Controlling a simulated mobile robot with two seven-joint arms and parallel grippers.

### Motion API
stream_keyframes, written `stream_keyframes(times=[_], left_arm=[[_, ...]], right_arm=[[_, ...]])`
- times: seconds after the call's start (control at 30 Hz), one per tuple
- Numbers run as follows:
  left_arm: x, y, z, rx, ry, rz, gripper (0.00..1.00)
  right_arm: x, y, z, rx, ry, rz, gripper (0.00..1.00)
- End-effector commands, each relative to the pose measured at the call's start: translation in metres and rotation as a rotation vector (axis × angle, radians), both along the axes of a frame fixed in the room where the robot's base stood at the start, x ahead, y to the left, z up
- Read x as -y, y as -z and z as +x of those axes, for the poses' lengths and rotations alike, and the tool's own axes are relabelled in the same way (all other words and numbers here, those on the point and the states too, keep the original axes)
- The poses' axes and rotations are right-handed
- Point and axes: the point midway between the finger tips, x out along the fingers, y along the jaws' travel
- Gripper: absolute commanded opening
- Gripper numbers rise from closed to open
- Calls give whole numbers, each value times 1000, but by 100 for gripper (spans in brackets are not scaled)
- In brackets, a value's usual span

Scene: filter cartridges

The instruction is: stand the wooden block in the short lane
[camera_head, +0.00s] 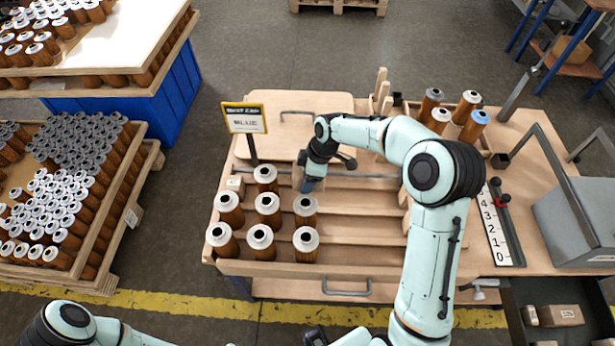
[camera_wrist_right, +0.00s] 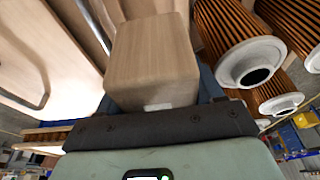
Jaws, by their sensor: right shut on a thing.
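My right gripper (camera_head: 311,185) is shut on the wooden block (camera_wrist_right: 152,55), a pale block filling the upper middle of the right wrist view. In the head view only a small tan part of the block (camera_head: 297,176) shows beside the fingers. Gripper and block are over the back lane of the rack (camera_head: 365,197), right of the single cartridge (camera_head: 266,177) there. The two lanes in front hold three cartridges each. I cannot tell whether the block touches the lane floor.
A sign (camera_head: 246,118) reading "BLUE" stands at the rack's back left. Several cartridges, one blue-capped (camera_head: 473,125), stand at the back right. A grey box (camera_head: 577,222) with a raised handle is on the right. The lanes' middle is clear of cartridges.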

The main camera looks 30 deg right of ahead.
Motion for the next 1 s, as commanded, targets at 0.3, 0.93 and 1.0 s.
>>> stream_keyframes(times=[0.3,0.93,1.0], left_arm=[[1,10,-4,-2,2,-1,43],[1,37,-15,-16,1,0,43],[0,36,-15,-16,1,0,43]], right_arm=[[0,18,1,0,0,0,29],[0,61,2,3,0,-1,29],[0,60,2,3,0,-1,29]])
